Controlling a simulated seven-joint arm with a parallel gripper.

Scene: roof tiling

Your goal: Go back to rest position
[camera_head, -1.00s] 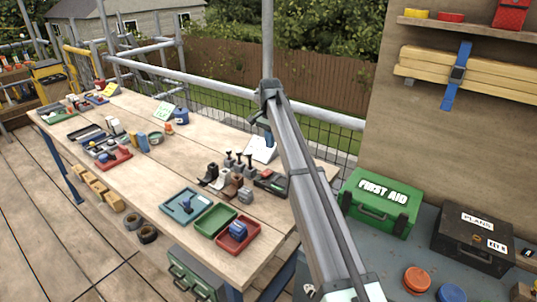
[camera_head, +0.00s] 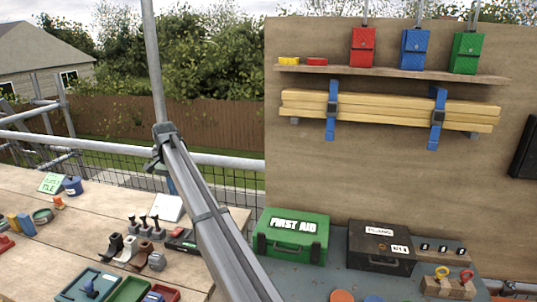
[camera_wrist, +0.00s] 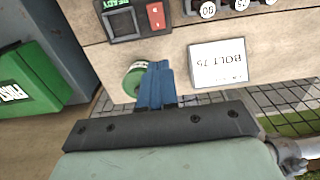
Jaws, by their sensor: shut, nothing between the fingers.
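My gripper (camera_head: 170,185) hangs at the far end of my raised arm, over the back edge of the wooden workbench (camera_head: 75,235). In the wrist view its blue fingers (camera_wrist: 154,86) are together with no gap showing, and they hold nothing. They stand out in front of the bench edge. A white card (camera_wrist: 218,62) reading "BOLT 75" lies upside down in that view, to the right of the fingers. A round green item (camera_wrist: 134,80) shows partly behind them on the left.
A green first aid box (camera_head: 291,237) and a black case (camera_head: 380,247) stand on the grey surface at right. Strapped timber (camera_head: 385,110) and a shelf (camera_head: 390,72) with pouches are on the wall behind. Trays (camera_head: 88,285) and clamps are on the bench. A scaffold pole (camera_head: 152,60) rises behind my gripper.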

